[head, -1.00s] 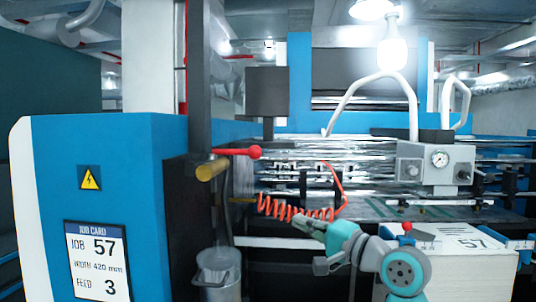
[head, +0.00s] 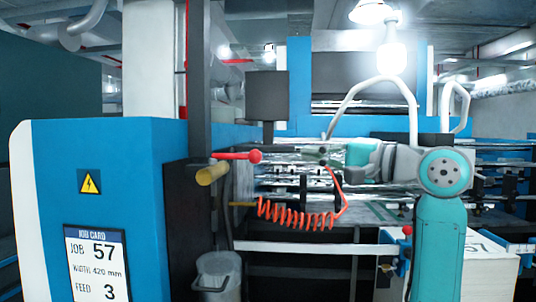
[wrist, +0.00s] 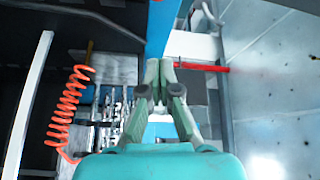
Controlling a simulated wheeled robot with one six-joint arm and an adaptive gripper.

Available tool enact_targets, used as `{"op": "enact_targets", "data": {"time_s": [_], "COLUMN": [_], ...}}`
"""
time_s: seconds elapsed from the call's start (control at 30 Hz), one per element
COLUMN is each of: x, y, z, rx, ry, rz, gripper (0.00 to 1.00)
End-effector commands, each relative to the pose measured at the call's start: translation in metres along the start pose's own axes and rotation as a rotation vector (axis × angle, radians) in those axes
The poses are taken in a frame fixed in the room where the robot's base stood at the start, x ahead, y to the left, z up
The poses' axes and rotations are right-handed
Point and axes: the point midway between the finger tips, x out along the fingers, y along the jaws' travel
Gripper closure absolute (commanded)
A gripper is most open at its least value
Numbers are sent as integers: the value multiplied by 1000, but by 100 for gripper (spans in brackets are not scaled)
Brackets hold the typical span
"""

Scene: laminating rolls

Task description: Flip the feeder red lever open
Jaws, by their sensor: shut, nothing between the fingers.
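The red lever (head: 235,155) sticks out to the right from the dark post in the head view, roughly level, with a ball at its right end. My gripper (head: 322,150) is to the right of that ball at about the same height, pointing left, with a visible gap in the picture. In the wrist view the red lever (wrist: 205,66) runs from the right toward my fingertips (wrist: 160,64), and its ball end is hidden behind them. My fingers are shut and empty. I cannot tell whether they touch the lever.
A brass-coloured cylinder (head: 211,172) sits just under the lever. An orange coiled hose (head: 295,214) hangs below my gripper. A blue cabinet (head: 150,190) stands at left, a grey bin (head: 217,275) below. A smaller red ball (head: 407,230) is near my arm.

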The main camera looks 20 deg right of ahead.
Motion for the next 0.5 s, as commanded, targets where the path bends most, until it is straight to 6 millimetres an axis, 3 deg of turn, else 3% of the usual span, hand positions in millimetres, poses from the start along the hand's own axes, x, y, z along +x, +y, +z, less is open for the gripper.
{"op": "enact_targets", "data": {"time_s": [0.27,0.5], "x": [9,48], "y": [0,0], "z": [0,1], "rx": [0,1], "ry": [-1,-3], "rz": [-1,-1], "gripper": [100,100]}}
